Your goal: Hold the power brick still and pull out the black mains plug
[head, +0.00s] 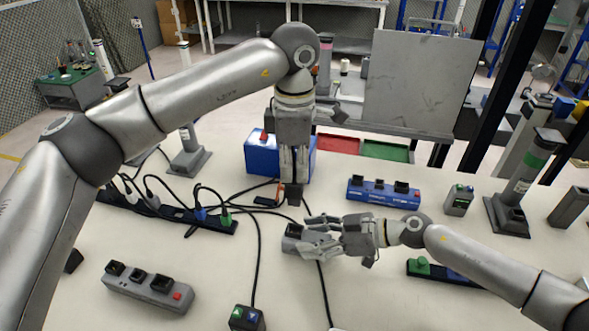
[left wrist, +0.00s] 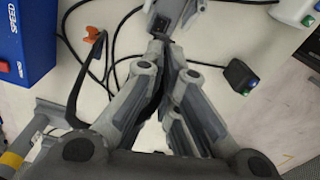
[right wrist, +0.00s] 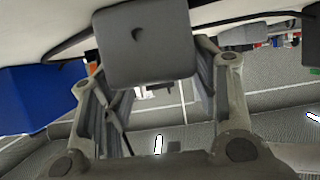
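The grey power brick (head: 291,243) lies on the white table in the middle of the head view. My right gripper (head: 312,236) reaches it from the right, its fingers on either side. In the right wrist view the brick (right wrist: 145,45) fills the space between the fingers and hides part of them. My left gripper (head: 293,180) points down above and behind the brick, fingers together on the black mains plug (head: 292,195). In the head view the plug appears apart from the brick. The fingers also converge in the left wrist view (left wrist: 163,48); contact detail there is unclear.
A blue box (head: 262,155) stands behind my left gripper. A blue socket strip (head: 384,194) is at right, a black strip with several plugs (head: 180,212) at left, a grey strip (head: 150,287) front left. A button box (head: 246,318) stands at front. Black cables cross the table.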

